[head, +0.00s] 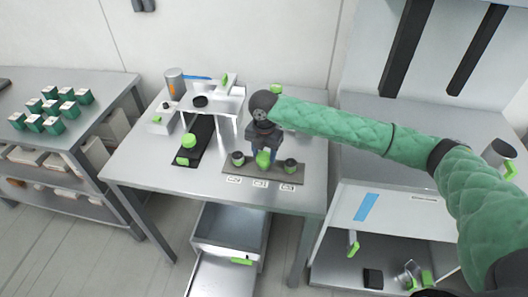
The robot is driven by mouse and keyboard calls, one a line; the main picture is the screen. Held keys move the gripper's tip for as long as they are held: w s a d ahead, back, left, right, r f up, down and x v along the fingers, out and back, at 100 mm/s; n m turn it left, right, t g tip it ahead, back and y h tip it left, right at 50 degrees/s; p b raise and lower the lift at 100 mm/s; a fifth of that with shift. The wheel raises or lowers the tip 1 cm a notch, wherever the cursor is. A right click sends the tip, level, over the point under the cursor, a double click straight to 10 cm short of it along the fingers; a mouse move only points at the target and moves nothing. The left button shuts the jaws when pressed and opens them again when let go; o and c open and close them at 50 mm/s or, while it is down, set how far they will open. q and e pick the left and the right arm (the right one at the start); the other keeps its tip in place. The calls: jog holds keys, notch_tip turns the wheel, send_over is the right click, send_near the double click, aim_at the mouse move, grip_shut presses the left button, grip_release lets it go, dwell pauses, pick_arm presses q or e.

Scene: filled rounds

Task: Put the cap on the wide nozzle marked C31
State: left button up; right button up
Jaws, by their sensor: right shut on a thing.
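My right gripper (264,148) reaches in from the right above a low brown-grey base plate (232,168) at the table's front. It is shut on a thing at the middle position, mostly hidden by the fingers. A bright green piece (263,159) shows there; I cannot tell whether it is the cap or the nozzle's own part, or if it touches. A dark-topped nozzle (238,159) stands to the left and another (290,165) to the right. White labels (260,184) lie in front, too small to read surely. My left gripper is not in view.
On the table (135,163) a black mat (187,160) bears a green-and-black piece (186,142). A white stand (226,108) and grey cylinder (175,84) are behind. Green-white boxes (50,107) are on the left shelf.

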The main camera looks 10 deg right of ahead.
jog(key=shift+f, duration=0.2)
dwell(0.6)
jog(key=o, duration=1)
jog(key=shift+o, duration=0.6)
jog(key=o, duration=0.4)
